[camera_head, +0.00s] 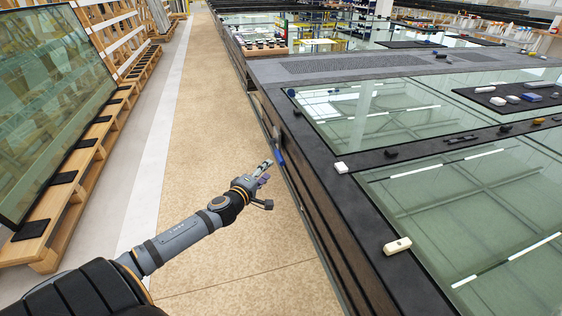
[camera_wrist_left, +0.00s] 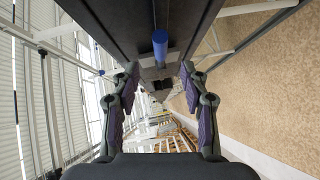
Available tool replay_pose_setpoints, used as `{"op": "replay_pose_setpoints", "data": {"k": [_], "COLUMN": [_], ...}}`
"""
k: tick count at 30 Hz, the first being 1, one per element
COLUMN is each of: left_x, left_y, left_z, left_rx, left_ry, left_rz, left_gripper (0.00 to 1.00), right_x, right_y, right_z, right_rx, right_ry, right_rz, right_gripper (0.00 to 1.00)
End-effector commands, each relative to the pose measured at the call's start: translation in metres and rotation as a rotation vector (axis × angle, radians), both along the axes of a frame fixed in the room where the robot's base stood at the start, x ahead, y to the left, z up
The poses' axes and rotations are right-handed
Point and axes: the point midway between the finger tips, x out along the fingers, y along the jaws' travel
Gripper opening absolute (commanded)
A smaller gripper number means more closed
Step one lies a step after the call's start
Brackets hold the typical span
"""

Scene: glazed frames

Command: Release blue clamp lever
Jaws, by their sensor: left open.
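The blue clamp lever (camera_head: 280,158) sits on the dark side face of the long glass-topped table (camera_head: 318,180). In the left wrist view the blue lever (camera_wrist_left: 160,43) shows as a short blue cylinder against the dark table side, centred just beyond the fingertips. My left gripper (camera_head: 266,172) is beside the table's side, just left of and slightly below the lever in the head view. In the left wrist view my left gripper (camera_wrist_left: 160,72) is open, its purple-padded fingers apart with nothing between them. The lever's mount is hard to make out. My right gripper is not in view.
White blocks (camera_head: 397,245) and small dark pieces (camera_head: 391,153) lie on the tabletop frame. A dark mat (camera_head: 530,97) at right bears several small items. A wooden rack (camera_head: 80,170) holding glass stands at left. The tan aisle floor (camera_head: 195,130) is clear.

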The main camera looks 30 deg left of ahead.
Motion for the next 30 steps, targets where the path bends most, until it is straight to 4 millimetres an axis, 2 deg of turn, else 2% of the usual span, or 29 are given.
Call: {"op": "replay_pose_setpoints", "data": {"k": [5,13,21,25,30], "left_x": [0.015,0.052,0.088,0.098,0.102], "left_y": [0.003,0.004,0.008,0.009,0.009], "left_z": [-0.001,-0.007,-0.016,-0.016,-0.015], "left_rx": [-0.007,-0.01,-0.006,-0.004,-0.002], "left_ry": [0.001,-0.004,-0.003,-0.002,0.001], "left_rz": [0.006,0.003,0.004,0.002,0.0], "left_gripper": [0.45,0.45,0.45,0.45,0.45], "right_x": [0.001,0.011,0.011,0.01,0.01], "right_y": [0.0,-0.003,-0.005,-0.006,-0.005], "right_z": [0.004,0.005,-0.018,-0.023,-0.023], "right_rx": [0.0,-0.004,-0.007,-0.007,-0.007], "right_ry": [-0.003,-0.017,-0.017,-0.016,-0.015], "right_rz": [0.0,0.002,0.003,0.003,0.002], "right_gripper": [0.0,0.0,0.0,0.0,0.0]}}
